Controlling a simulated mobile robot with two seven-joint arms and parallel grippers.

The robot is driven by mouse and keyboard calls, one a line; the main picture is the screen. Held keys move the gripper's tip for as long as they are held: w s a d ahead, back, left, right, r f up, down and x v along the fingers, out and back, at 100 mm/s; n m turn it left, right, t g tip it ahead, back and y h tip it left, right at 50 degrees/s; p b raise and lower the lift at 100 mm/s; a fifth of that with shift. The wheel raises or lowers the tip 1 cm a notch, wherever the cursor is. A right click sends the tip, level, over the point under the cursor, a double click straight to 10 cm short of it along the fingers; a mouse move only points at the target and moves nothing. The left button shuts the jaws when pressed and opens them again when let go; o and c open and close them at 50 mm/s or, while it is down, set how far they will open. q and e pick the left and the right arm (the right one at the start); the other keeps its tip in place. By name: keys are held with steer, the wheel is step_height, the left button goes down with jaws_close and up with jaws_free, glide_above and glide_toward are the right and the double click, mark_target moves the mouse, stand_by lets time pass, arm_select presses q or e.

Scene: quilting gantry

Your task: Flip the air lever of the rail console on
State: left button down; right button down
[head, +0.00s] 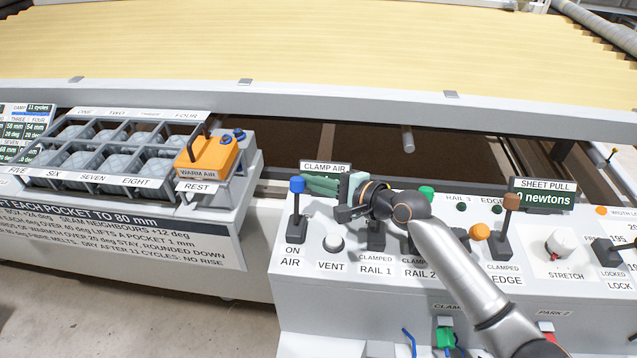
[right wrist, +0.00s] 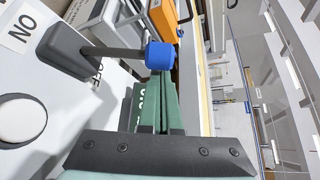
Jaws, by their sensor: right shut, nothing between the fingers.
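The air lever (head: 297,205) has a blue knob on a dark shaft and stands at the left end of the white rail console (head: 310,268), above the words ON and AIR. In the right wrist view, the blue knob (right wrist: 160,54) is near the top middle, and a partly hidden OFF label shows beneath the shaft. My right gripper (head: 312,184) is shut and empty, its green fingers pointing left just right of the knob. In the wrist view, the fingertips (right wrist: 158,82) end close to the knob; I cannot tell whether they touch. My left gripper is out of view.
A white vent button (head: 333,243) sits right of the air lever. My right arm covers part of the rail levers. An orange warm-air unit (head: 207,156) and a tray of pockets (head: 100,175) stand left. The brown edge lever (head: 511,202) is right.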

steer(key=shift+s, duration=0.1)
stand_by(0.3)
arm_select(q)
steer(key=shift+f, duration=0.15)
arm_select(e)
steer(key=shift+s+r+n+t, duration=0.15)
steer(key=shift+s+n+t, duration=0.05)
steer(key=shift+n+t, duration=0.1)
